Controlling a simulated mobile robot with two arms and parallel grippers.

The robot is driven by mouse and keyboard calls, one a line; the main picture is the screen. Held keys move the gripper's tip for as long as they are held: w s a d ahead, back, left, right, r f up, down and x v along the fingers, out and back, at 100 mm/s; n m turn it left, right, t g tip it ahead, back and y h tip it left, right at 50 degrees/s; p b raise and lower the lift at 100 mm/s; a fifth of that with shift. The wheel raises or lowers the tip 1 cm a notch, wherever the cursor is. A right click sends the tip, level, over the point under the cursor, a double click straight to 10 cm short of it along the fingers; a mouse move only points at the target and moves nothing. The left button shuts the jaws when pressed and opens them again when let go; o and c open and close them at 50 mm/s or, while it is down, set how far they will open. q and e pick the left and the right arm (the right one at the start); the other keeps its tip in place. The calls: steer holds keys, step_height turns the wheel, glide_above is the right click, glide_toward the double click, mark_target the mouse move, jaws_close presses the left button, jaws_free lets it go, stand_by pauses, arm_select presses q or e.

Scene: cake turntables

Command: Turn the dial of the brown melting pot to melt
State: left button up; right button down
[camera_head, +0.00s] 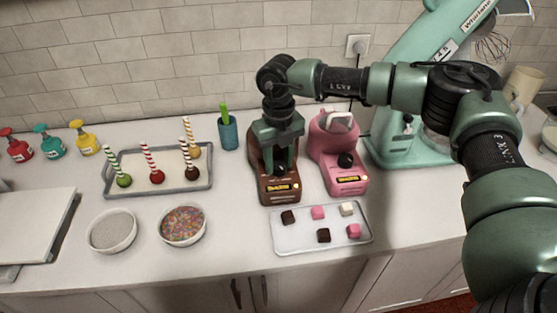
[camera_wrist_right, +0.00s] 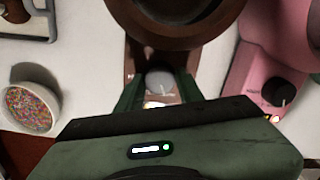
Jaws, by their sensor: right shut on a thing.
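The brown melting pot (camera_head: 265,188) stands on the counter, left of the pink melting pot. My right gripper (camera_head: 281,168) reaches down over its front from above. In the right wrist view its two fingers sit on either side of the grey round dial (camera_wrist_right: 160,80), and the gripper (camera_wrist_right: 160,92) is shut on it. The brown pot's body (camera_wrist_right: 175,30) shows behind the dial. The dial's marks are mostly hidden by the fingers, so its setting cannot be read. A lit label shows on the pot's front in the head view. My left gripper is not in view.
The pink melting pot (camera_head: 345,184) stands close on the right. A tray (camera_head: 290,243) of small cubes lies in front. A bowl of sprinkles (camera_head: 183,226), a white bowl (camera_head: 112,231) and a cake pop tray (camera_head: 140,190) are left. A mint mixer (camera_head: 390,150) stands right.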

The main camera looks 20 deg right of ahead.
steer(key=shift+m+b, duration=0.3)
steer(key=m+b, duration=0.2)
steer(key=m, duration=0.1)
steer(key=shift+f+m, duration=0.15)
steer(key=shift+m, duration=0.15)
steer(key=m+b, duration=0.1)
steer(key=m, duration=0.2)
steer(key=shift+b, duration=0.4)
steer(key=shift+r+m+b, duration=0.2)
steer(key=shift+m+b, duration=0.15)
steer(key=shift+m, duration=0.95)
steer(key=c, duration=0.9)
jaws_free()
